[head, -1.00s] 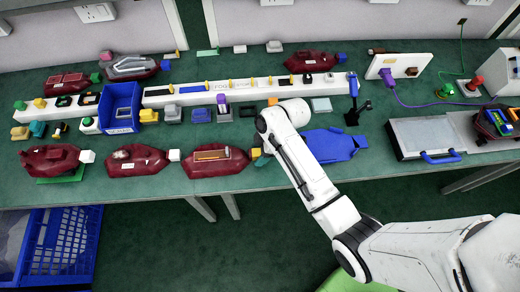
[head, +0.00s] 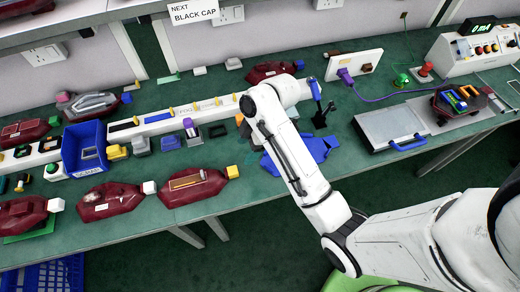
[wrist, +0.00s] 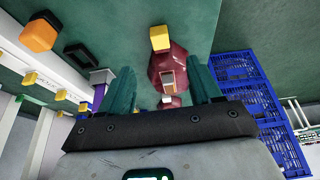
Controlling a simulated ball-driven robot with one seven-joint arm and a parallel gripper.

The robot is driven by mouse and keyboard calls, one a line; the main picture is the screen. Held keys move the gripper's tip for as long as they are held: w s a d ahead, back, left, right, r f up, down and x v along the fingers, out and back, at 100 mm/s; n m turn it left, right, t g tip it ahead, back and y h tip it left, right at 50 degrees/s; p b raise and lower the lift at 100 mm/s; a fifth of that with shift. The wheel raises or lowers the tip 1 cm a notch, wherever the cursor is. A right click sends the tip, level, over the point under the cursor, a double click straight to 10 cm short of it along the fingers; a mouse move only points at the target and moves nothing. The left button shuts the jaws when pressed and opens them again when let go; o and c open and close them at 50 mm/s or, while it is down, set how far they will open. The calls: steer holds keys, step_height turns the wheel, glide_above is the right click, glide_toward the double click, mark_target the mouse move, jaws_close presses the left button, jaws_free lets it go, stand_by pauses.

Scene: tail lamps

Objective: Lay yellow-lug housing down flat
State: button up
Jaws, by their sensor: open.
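The yellow-lug housing (head: 195,186) is a dark red body with a tan strip on its upper face and a yellow block (head: 232,172) at its right end. It rests on the green bench near the front edge, right of a white-lug housing. In the wrist view the yellow-lug housing (wrist: 172,66) shows beyond and between my gripper's (wrist: 164,82) two teal fingers, its yellow block at the top. The fingers are apart with nothing visibly held. In the head view my arm hides most of the gripper.
Other red housings (head: 110,200) lie left along the front. A blue bin (head: 85,150) stands by the white rail (head: 190,112). Small blocks crowd the rail's front.

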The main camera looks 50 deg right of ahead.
steer(key=s+a+f+m+g+h, duration=0.1)
steer(key=s+m+h, duration=0.1)
steer(key=s+m, duration=0.3)
steer(key=s+a+f+m+h, duration=0.1)
steer(key=s+m, duration=0.5)
steer(key=s, duration=0.7)
steer(key=shift+s+a+m+g+h, duration=0.3)
steer(key=shift+a+g+h, duration=0.1)
steer(key=shift+a+h, duration=0.1)
